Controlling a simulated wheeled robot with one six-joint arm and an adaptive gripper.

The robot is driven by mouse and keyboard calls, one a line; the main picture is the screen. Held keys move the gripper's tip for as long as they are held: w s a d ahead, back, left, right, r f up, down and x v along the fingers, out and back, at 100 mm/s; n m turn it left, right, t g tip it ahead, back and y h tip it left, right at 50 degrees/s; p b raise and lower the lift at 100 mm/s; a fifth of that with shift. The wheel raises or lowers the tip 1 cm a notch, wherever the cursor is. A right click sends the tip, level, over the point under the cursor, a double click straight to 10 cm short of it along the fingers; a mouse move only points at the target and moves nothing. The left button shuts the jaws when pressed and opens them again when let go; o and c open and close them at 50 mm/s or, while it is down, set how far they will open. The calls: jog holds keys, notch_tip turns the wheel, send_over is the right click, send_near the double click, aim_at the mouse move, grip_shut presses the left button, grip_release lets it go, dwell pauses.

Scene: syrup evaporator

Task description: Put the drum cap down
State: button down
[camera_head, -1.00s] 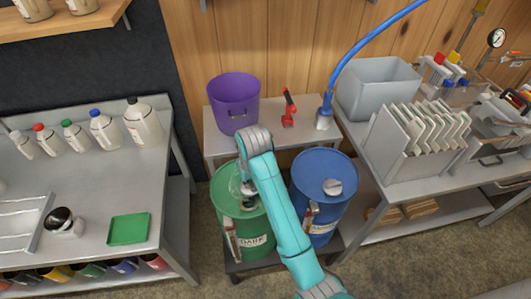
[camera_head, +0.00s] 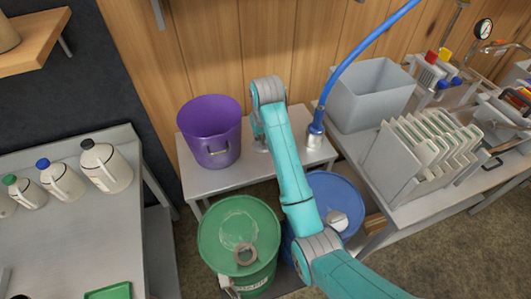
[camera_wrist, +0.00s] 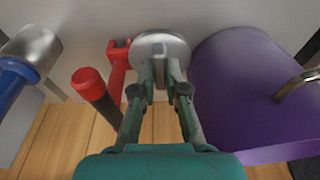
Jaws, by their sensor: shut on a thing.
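My gripper (camera_wrist: 160,72) is shut on the drum cap (camera_wrist: 160,44), a round silvery disc, in the wrist view. In the head view, my gripper (camera_head: 261,145) is over the grey side table (camera_head: 215,181), right of the purple bucket, and the arm mostly hides the cap. I cannot tell whether the cap touches the tabletop. The green drum (camera_head: 220,225) below has an uncovered ring-shaped opening (camera_head: 245,254) on its lid. The blue drum (camera_head: 335,190) beside it, partly behind my arm, has a silvery cap (camera_head: 337,220) on top.
The purple bucket (camera_wrist: 240,85) is close on the right in the wrist view. A red tool (camera_wrist: 119,68) with a dark, red-tipped handle (camera_wrist: 92,90) is just left of the cap. Further left is the blue hose's metal nozzle (camera_wrist: 32,47). A grey bin (camera_head: 370,95) stands on the right bench.

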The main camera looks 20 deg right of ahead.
jog(key=shift+s+x, duration=0.25)
jog(key=shift+x, duration=1)
jog(key=shift+s+x, duration=0.3)
jog(key=shift+x, duration=1)
jog(key=shift+s+x, duration=0.25)
jog(key=shift+x, duration=1)
jog(key=shift+f, duration=0.3)
jog(key=c, duration=1.2)
grip_release()
